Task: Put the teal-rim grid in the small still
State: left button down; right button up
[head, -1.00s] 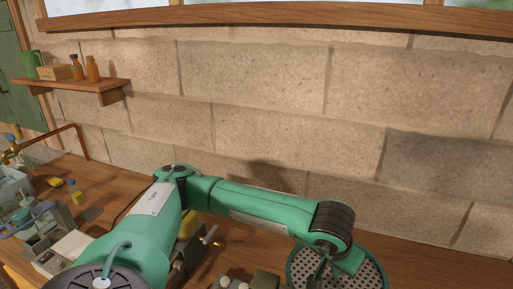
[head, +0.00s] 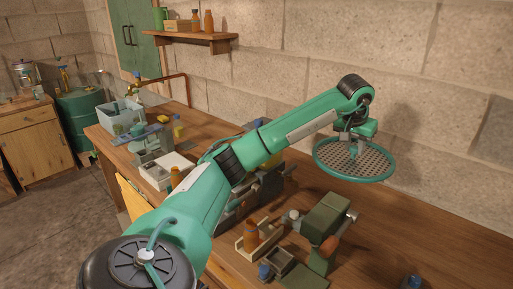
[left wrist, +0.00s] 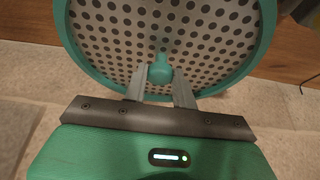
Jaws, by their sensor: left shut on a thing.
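The teal-rim grid (head: 338,165) is a round, perforated grey disc with a teal rim and a small teal knob in its middle. My left gripper (head: 353,145) is shut on this knob and holds the grid in the air above the right part of the bench. In the left wrist view the grid (left wrist: 110,45) fills the top, with the two fingers of my left gripper (left wrist: 160,80) on either side of the knob. The small still cannot be made out in these frames. My right gripper is out of view.
The wooden bench (head: 420,225) runs along the block wall. A shelf (head: 195,37) and a green barrel (head: 82,120) are at the left.

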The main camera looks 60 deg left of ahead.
pick_arm(q)
jog(key=shift+a+f, duration=0.1)
jog(key=shift+a, duration=0.3)
notch_tip(320, 180, down, 16)
jog(key=p, duration=0.2)
jog(key=shift+f+p, duration=0.15)
jog(key=shift+p, duration=0.15)
notch_tip(320, 180, down, 3)
jog(key=shift+p, duration=0.35)
jog(key=shift+f, duration=0.3)
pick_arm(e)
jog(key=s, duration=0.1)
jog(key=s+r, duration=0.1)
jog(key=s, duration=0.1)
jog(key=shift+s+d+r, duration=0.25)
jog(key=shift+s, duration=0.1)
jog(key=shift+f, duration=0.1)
pick_arm(q)
jog(key=shift+f, duration=0.2)
jog(key=c, duration=1.1)
grip_release()
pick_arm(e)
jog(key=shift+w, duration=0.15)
